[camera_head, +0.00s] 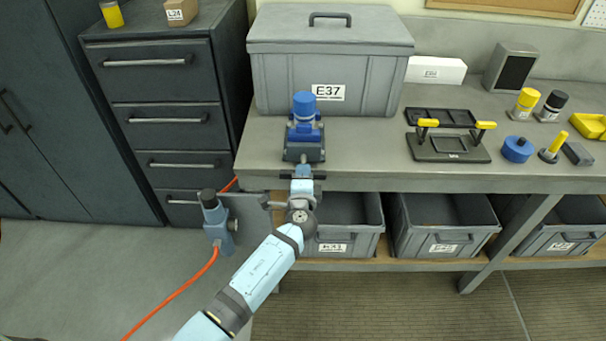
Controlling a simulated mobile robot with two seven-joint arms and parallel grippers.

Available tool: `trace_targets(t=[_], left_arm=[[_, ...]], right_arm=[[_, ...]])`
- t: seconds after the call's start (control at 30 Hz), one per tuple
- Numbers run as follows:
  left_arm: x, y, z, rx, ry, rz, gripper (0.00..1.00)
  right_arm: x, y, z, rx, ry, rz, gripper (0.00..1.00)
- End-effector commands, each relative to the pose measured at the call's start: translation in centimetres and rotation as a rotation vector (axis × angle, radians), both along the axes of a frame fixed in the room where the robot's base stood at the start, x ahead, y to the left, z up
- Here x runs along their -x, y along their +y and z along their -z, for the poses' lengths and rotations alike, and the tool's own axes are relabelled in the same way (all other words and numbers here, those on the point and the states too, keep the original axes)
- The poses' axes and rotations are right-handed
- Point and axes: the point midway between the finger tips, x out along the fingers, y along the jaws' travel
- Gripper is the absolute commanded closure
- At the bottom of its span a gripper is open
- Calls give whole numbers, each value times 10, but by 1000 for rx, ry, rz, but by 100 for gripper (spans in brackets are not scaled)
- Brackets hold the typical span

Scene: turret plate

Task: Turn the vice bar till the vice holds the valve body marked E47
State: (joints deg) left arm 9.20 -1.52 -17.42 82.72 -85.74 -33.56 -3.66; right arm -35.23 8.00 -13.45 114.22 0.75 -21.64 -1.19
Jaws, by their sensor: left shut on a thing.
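A vice (304,151) with a dark blue-grey body stands at the front edge of the workbench. A bright blue valve body (304,106) stands upright at its jaws; no marking on it is readable, and I cannot tell how tightly the jaws bear on it. The vice's screw end points towards me over the bench edge. My left gripper (302,178) is in front of the vice, shut on the vice bar, which the fingers mostly hide. My right gripper is not in view.
A large grey case marked E37 (378,74) stands behind the vice. A black stand with yellow clips (448,148) and several small parts are to the right. Grey bins (438,243) are on the shelf below. A blue fitting with an orange hose (213,216) is left of my arm.

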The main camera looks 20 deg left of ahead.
Motion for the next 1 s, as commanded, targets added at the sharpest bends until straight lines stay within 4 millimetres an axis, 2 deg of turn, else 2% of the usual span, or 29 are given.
trace_targets(t=[0.37, 1.0], left_arm=[[-1, 1, -1, -125, 35, -1, 100], [1, 0, -1, -690, 200, 1, 100]], right_arm=[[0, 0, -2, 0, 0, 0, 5], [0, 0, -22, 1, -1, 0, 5]])
